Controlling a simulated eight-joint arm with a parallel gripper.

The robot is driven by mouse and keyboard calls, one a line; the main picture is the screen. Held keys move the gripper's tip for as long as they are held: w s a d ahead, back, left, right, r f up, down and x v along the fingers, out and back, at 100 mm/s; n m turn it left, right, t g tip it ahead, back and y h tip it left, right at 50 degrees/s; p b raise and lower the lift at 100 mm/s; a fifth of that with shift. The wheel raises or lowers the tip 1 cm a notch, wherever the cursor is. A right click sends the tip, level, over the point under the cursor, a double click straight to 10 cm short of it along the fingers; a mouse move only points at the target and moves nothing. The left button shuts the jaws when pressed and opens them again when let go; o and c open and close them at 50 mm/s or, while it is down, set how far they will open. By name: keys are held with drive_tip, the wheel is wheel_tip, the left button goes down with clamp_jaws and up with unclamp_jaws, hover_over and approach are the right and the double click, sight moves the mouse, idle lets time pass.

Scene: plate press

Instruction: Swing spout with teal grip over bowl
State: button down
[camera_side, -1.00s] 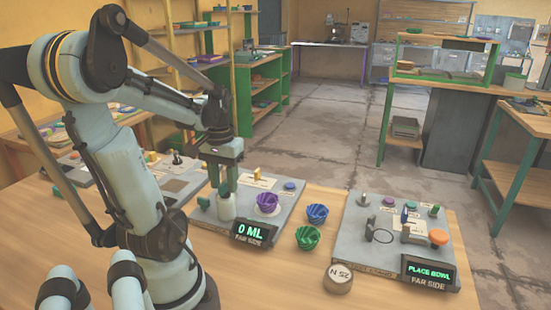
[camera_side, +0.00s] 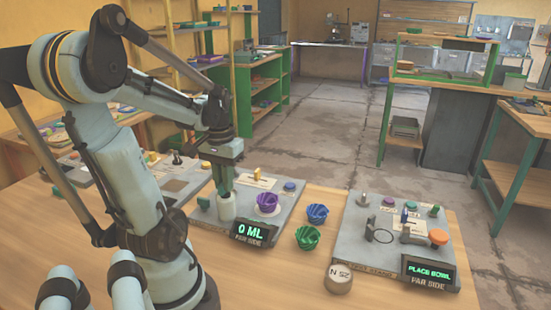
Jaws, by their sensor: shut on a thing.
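My gripper (camera_side: 226,186) points down at the left station, just above a pale upright cylinder (camera_side: 227,207). Its fingers are close together, shut on the spout's grip. The grip and spout are too small and too covered by the fingers to make out clearly. A purple bowl (camera_side: 267,201) sits on a pale round spot on the same station, right of my gripper and apart from it. The station's display (camera_side: 250,231) reads 0 ML.
A blue bowl (camera_side: 317,213) and a green bowl (camera_side: 307,237) stand between the stations. A round weight (camera_side: 338,279) lies in front. The right station (camera_side: 350,245) has posts, a ring, and a display (camera_side: 430,272) reading PLACE BOWL.

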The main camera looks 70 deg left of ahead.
drive_tip(key=m, duration=1.2)
drive_tip(key=shift+m, duration=1.9)
drive_tip(key=c, duration=1.1)
unclamp_jaws()
drive_tip(key=shift+r, duration=0.15)
wheel_tip(320, 180, up, 12)
drive_tip(key=shift+f, duration=0.1)
